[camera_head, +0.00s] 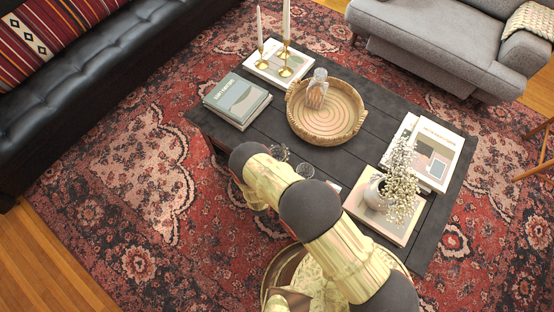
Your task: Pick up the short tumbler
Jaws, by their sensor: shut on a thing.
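My arm reaches from the lower right up over the table's near edge, then bends down at the left. My gripper does not show; my own arm links hide it and anything in it.
A round woven tray (291,104) with a glass decanter (316,90) stands mid-table. Books (237,100), brass candlesticks (286,60) and a flower vase (374,192) stand around it. A black sofa (120,70) and a grey armchair (440,40) flank the table.

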